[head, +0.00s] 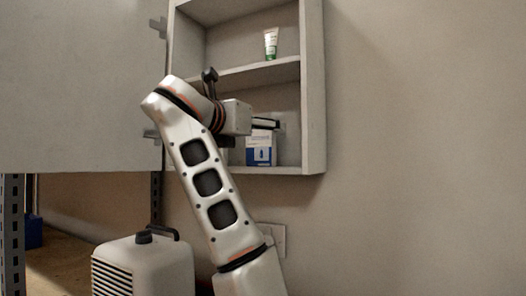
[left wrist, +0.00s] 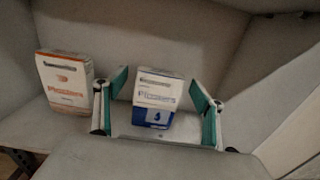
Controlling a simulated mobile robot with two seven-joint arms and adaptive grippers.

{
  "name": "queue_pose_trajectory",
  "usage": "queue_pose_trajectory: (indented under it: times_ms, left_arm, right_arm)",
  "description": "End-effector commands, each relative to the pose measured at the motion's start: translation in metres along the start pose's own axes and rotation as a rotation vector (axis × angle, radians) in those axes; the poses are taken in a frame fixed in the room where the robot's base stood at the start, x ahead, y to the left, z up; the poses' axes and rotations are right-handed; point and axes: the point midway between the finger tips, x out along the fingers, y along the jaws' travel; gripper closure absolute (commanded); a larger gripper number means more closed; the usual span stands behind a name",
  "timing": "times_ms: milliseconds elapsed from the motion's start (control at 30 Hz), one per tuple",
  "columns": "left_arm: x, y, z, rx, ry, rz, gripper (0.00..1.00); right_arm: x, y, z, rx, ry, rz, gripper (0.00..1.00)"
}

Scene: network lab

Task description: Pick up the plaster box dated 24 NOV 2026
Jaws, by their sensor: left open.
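Two plaster boxes stand upright in the left wrist view. A white and blue plaster box (left wrist: 157,100) stands in front of my left gripper, between its fingers as seen there. A white and orange plaster box (left wrist: 66,82) stands to the left, outside the fingers. No date is readable on either box. In the head view the blue plaster box (head: 260,151) stands on the cabinet's lower shelf; the orange one is hidden behind my arm. My left gripper (head: 265,123) is open and empty, reaching into the lower compartment. It also shows in the left wrist view (left wrist: 158,86). My right gripper is out of view.
The open wall cabinet (head: 314,90) has a middle shelf (head: 245,76) above my gripper and a side wall on the right. A tube (head: 271,43) stands on that shelf. The cabinet door (head: 80,85) is swung open left. A white appliance (head: 145,265) stands below.

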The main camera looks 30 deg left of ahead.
Motion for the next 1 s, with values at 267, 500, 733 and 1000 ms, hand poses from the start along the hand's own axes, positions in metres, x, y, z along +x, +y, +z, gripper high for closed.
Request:
queue_pose_trajectory:
  times_ms: [267,500,733,1000]
  left_arm:
    - [-0.001,0.0,0.003,0.0,-0.004,0.0,0.46]
    - [-0.001,0.0,0.002,0.0,-0.003,0.0,0.68]
    - [-0.002,0.0,0.003,0.0,-0.003,0.0,0.68]
    - [-0.012,0.0,0.025,0.001,-0.008,0.0,0.68]
  right_arm:
    - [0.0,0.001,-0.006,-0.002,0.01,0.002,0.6]
    - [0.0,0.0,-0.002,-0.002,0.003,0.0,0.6]
    - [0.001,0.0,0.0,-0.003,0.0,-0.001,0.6]
    - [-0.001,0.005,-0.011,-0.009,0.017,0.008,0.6]
